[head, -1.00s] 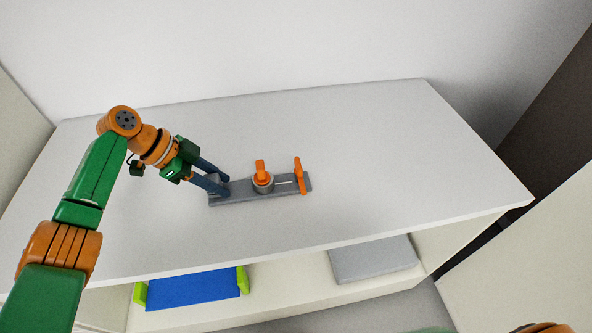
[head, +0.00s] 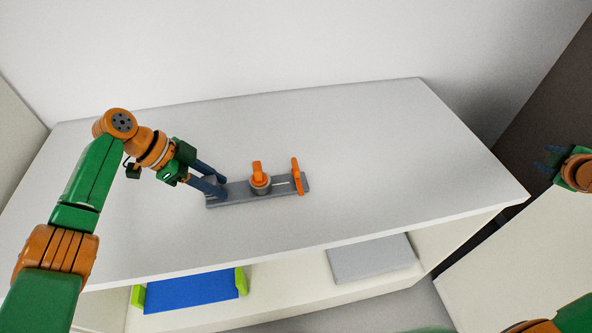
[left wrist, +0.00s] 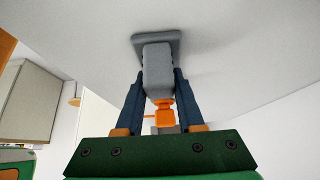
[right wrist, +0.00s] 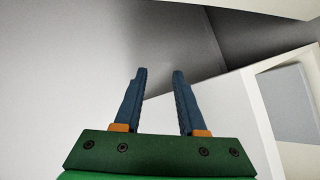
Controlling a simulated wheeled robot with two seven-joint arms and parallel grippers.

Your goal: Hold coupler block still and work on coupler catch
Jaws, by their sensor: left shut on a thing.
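The coupler block (head: 235,199) is a long grey piece lying on the white bench top. It carries an orange knob on a round grey base (head: 259,175) near its middle and an upright orange lever (head: 297,177) at its right end. I cannot tell which orange part is the coupler catch. My left gripper (head: 222,186) is shut on the block's left end; in the left wrist view the grey end (left wrist: 157,70) sits between the two fingers. My right gripper (head: 547,162) is at the far right, off the bench; the right wrist view shows its fingers (right wrist: 160,100) apart and empty.
The white bench top (head: 400,150) is clear to the right of the block. On the shelf below are a blue panel with green ends (head: 192,290) and a grey slab (head: 370,260). A pale wall stands behind the bench.

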